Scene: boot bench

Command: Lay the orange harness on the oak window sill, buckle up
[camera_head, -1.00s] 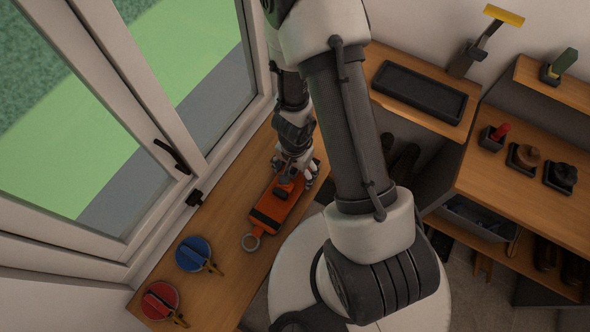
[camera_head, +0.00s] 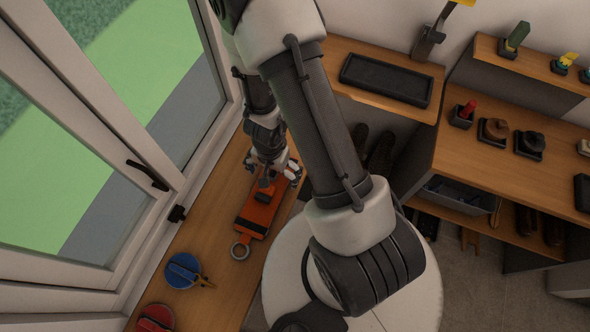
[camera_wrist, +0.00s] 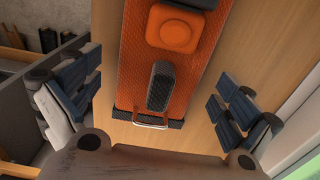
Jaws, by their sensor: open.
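The orange harness (camera_head: 256,214) lies flat along the oak window sill (camera_head: 205,235), with a grey ring at its near end. In the wrist view the harness (camera_wrist: 130,75) shows a raised orange block, a dark grip and a metal loop on its upper face. The orange block may be the buckle; I cannot be sure. My gripper (camera_head: 277,178) is over the far part of the harness. In the wrist view my gripper (camera_wrist: 155,90) is open, its fingers spread on either side of the harness with visible gaps. The far end of the harness is cut off there.
A blue disc (camera_head: 182,271) and a red disc (camera_head: 156,318) with handles lie on the sill nearer the camera. The window frame (camera_head: 150,225) borders the sill at left. A bench with a black tray (camera_head: 386,80) and shelves stands at right.

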